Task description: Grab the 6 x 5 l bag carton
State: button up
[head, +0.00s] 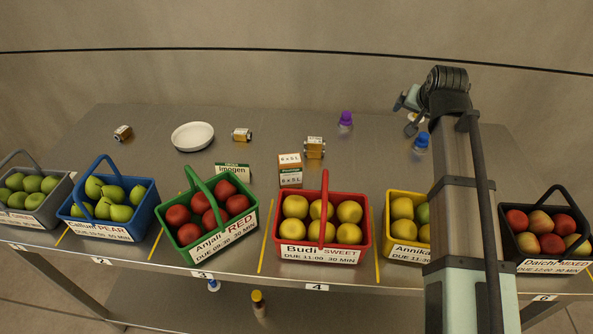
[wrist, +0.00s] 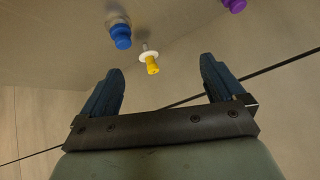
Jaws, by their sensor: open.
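The 6 x 5 l bag carton (head: 290,171) is a small brown-orange box with white labels reading "6 x 5 L". It stands upright on the metal table in the head view, behind the red basket and right of a name card. My gripper (wrist: 161,66) is open, with nothing between its two dark blue fingers in the wrist view. In the head view my arm reaches over the right side of the table, and the gripper end is up at the back right, well apart from the carton. The carton does not show in the wrist view.
The red basket (head: 323,254) and green basket (head: 220,247) of fruit stand along the front edge, handles raised. The "Imogen" card (head: 232,170) is close left of the carton. A purple-capped bottle (head: 346,120) and blue-capped bottle (head: 421,143) stand behind. A white plate (head: 192,137) lies back left.

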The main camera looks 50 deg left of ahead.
jog(key=s+a+n+g, duration=0.15)
jog(key=s+a, duration=0.25)
jog(key=s, duration=0.4)
jog(key=s+a+n+g, duration=0.1)
jog(key=s+a+n, duration=0.1)
jog(key=s+a, duration=0.35)
jog(key=n+g+h, duration=0.1)
jog(key=n+h, duration=0.1)
jog(key=n, duration=0.1)
send_near(290, 159)
jog(key=x, duration=0.6)
jog(key=shift+a+f, duration=0.3)
jog(key=shift+f, duration=0.05)
jog(key=shift+y, duration=0.3)
jog(key=shift+d+x, duration=0.15)
jog(key=shift+x, duration=1.25)
jog(key=shift+d+x, duration=0.15)
jog(key=shift+x, duration=1.2)
jog(key=shift+w+f, duration=0.1)
jog(key=shift+c, duration=0.4)
jog(key=c, duration=1.1)
